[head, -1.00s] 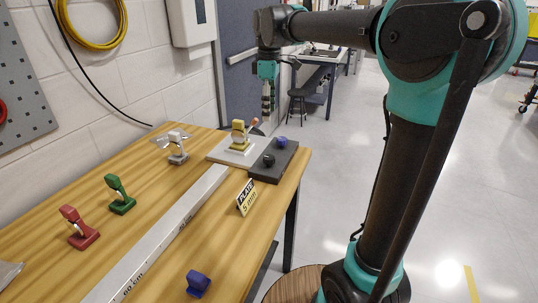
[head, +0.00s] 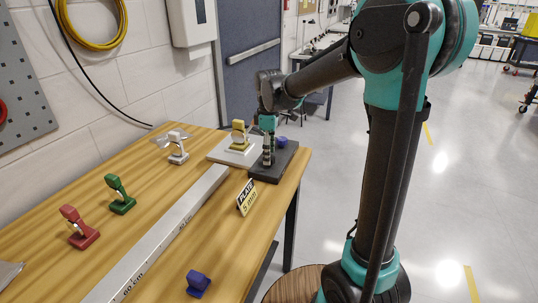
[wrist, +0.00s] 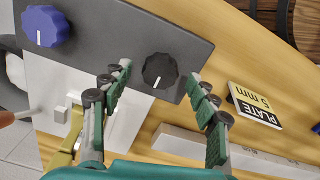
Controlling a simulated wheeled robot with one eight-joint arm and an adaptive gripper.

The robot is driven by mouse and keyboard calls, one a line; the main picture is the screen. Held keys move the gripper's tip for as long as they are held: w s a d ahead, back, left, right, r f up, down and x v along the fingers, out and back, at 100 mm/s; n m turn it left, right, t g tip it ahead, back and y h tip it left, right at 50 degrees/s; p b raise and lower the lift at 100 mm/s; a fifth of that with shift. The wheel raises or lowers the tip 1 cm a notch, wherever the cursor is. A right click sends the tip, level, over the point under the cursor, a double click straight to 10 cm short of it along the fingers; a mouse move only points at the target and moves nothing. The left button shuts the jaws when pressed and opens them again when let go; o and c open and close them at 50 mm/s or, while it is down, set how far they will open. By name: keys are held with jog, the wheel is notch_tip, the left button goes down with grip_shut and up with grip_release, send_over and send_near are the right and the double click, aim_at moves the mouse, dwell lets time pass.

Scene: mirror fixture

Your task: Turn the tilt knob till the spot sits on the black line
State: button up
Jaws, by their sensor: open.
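A dark control box (head: 262,175) bears two knobs. The black knob (wrist: 158,68), with a white pointer mark, lies between the spread fingers of my gripper (wrist: 157,76) in the wrist view. A gap shows on both sides of it. The blue knob (wrist: 45,26) also has a white mark and sits to the left; it shows in the head view (head: 282,141) too. In the head view my gripper (head: 268,163) is upright over the box and hides the black knob. A gold mirror mount (head: 239,136) stands on a white plate beside the box. I cannot make out the spot or the black line.
A yellow sign (head: 246,198) reading "PLATE 5 mm" stands near the box. A long pale rail (head: 170,228) marked in cm runs along the wooden table. White (head: 177,148), green (head: 120,194) and red (head: 79,228) mounts stand to its left. A blue block (head: 198,283) is nearer.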

jog(key=shift+f, duration=0.45)
jog(key=c, duration=1.2)
jog(key=shift+o, duration=0.2)
